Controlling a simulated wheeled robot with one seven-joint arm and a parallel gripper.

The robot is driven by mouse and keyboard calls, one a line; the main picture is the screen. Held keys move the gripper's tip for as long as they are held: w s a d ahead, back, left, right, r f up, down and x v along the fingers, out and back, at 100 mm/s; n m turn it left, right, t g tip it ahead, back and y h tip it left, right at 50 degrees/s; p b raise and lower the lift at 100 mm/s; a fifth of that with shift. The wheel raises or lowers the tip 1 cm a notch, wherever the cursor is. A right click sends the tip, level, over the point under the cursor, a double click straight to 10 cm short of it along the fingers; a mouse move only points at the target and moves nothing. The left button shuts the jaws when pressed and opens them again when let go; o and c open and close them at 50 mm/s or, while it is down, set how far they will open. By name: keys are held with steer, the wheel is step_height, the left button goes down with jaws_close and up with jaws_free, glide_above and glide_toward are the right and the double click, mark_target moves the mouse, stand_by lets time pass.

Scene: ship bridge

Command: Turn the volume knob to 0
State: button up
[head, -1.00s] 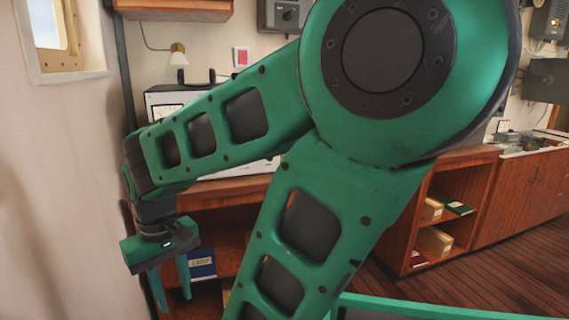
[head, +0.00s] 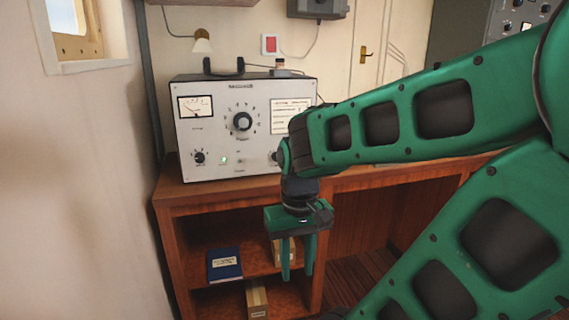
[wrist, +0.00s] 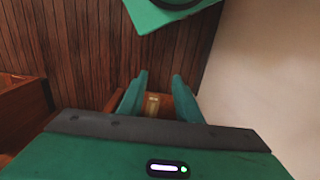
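A white-fronted radio set (head: 245,166) stands on the wooden desk in the head view. The labels are too small to read, so I cannot tell which is the volume knob. My gripper (head: 296,272) points down, open and empty, in front of the desk shelves and below the radio. Its two spread fingers also show in the wrist view (wrist: 158,98).
The desk top (head: 180,190) has a bare front edge. Shelves below hold a blue book (head: 225,264) and boxes (head: 257,299). A pale wall (head: 90,190) stands close on the left.

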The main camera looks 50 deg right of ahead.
steer(key=o, duration=0.4)
steer(key=shift+s, duration=0.15)
steer(key=shift+c, duration=0.2)
steer(key=w+d+f+m+t, duration=0.2)
steer(key=w+m+t, duration=0.1)
steer(key=w, duration=0.6)
steer(key=w+d+f+m+t+y, duration=0.1)
steer(key=w+d+f+m+t, duration=0.15)
steer(key=w, duration=0.55)
steer(key=w+d+f+m+t, duration=0.1)
steer(key=w+f+m+t, duration=0.2)
steer(key=w, duration=0.6)
steer(key=m+t+h, duration=0.8)
steer(key=m+h, duration=0.1)
steer(key=m, duration=0.9)
glide_toward(277, 159)
steer(key=x, duration=0.8)
steer(key=shift+w+d+r, duration=0.1)
